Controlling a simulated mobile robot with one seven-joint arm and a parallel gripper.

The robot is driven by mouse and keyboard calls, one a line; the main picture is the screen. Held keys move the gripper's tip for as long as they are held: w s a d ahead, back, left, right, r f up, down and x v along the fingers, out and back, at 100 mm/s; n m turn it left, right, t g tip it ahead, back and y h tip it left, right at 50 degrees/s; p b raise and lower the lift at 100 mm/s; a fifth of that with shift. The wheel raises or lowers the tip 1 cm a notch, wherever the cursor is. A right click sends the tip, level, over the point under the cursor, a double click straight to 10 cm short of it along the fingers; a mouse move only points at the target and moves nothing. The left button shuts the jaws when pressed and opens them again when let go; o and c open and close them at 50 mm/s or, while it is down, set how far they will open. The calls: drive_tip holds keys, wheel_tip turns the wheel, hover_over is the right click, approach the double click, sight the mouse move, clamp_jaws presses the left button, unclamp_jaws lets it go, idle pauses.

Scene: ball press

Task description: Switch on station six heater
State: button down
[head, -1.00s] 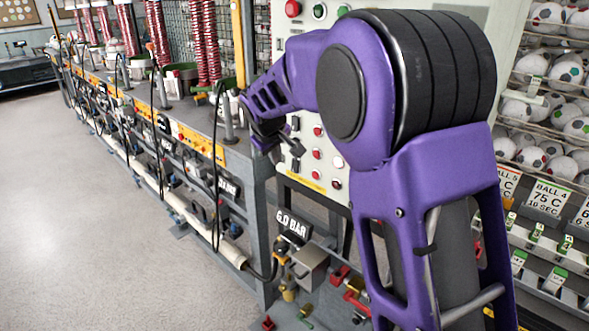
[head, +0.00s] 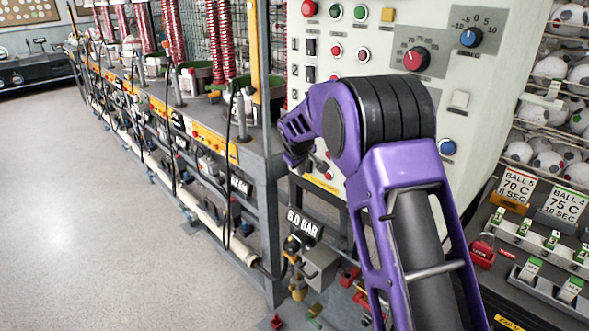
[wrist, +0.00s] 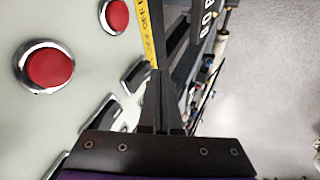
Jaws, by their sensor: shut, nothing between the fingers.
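A pale control panel (head: 465,125) stands in front of me. Black rocker switches (head: 310,46) run down its left edge with small number plates; the lower ones are hidden behind my arm. Two dark rockers (wrist: 134,76) also show in the wrist view, left of the fingers. I cannot read which switch is station six. My gripper (wrist: 160,78) is shut and empty, near the panel's lower left part. In the head view, my gripper (head: 319,163) shows small below the wrist. I cannot tell whether it touches the panel.
A red button (wrist: 50,68) is close by on the panel. A red knob (head: 415,58) and a blue knob (head: 470,38) sit higher up. A long bench (head: 262,155) with hoses runs left. Ball racks (head: 560,110) stand right. The floor (head: 80,220) at left is clear.

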drive_tip(key=shift+w+d, duration=0.15)
drive_tip(key=shift+w+d+f, duration=0.15)
drive_tip(key=shift+d, duration=0.05)
idle(0.3)
drive_tip(key=shift+r+p, duration=0.4)
drive_tip(key=shift+r, duration=0.45)
